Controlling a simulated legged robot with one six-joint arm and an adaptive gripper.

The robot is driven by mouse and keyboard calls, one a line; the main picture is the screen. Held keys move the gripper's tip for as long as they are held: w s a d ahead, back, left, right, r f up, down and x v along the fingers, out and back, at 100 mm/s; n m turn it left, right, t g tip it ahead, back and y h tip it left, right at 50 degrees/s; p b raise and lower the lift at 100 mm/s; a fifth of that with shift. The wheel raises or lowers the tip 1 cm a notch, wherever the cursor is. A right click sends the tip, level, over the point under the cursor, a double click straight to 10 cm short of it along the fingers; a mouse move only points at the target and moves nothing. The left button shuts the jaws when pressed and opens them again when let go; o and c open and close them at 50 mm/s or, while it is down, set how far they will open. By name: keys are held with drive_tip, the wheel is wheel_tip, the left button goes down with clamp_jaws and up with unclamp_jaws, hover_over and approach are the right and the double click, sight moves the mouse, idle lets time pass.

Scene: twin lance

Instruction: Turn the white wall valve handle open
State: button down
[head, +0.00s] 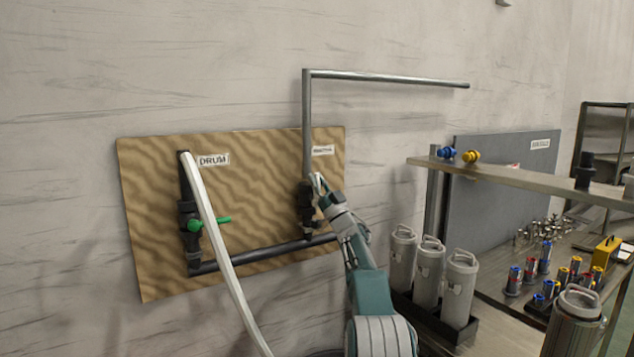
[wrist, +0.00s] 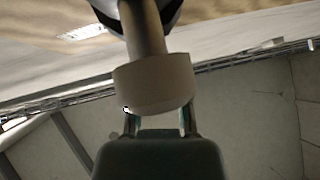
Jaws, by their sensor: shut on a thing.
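The right wall valve (head: 305,205) has a dark body on the pipe at the right of the wooden board. My gripper (head: 320,188) is at this valve, reaching up from below right, and covers most of its handle in the head view. In the wrist view a pale, whitish handle (wrist: 153,85) with a round, thick end and a narrower stem runs up towards a dark fitting. My gripper's two fingers (wrist: 158,122) are shut on this handle, whose end hides the fingertips. How far the handle is turned cannot be told.
A second valve with a green handle (head: 215,221) sits at the left of the wooden board (head: 265,200). A white hose (head: 222,245) hangs before it. Grey canisters (head: 430,270) and a shelf (head: 540,182) stand right of my arm. A metal pipe (head: 390,77) runs above.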

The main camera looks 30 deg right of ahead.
drive_tip(key=c, duration=0.6)
unclamp_jaws()
drive_tip(key=shift+w+f, duration=0.2)
drive_tip(key=shift+f, duration=0.25)
drive_tip(key=shift+s+r, duration=0.1)
drive_tip(key=shift+r, duration=0.2)
drive_tip(key=v, duration=1.2)
drive_tip(key=shift+d+f, duration=0.1)
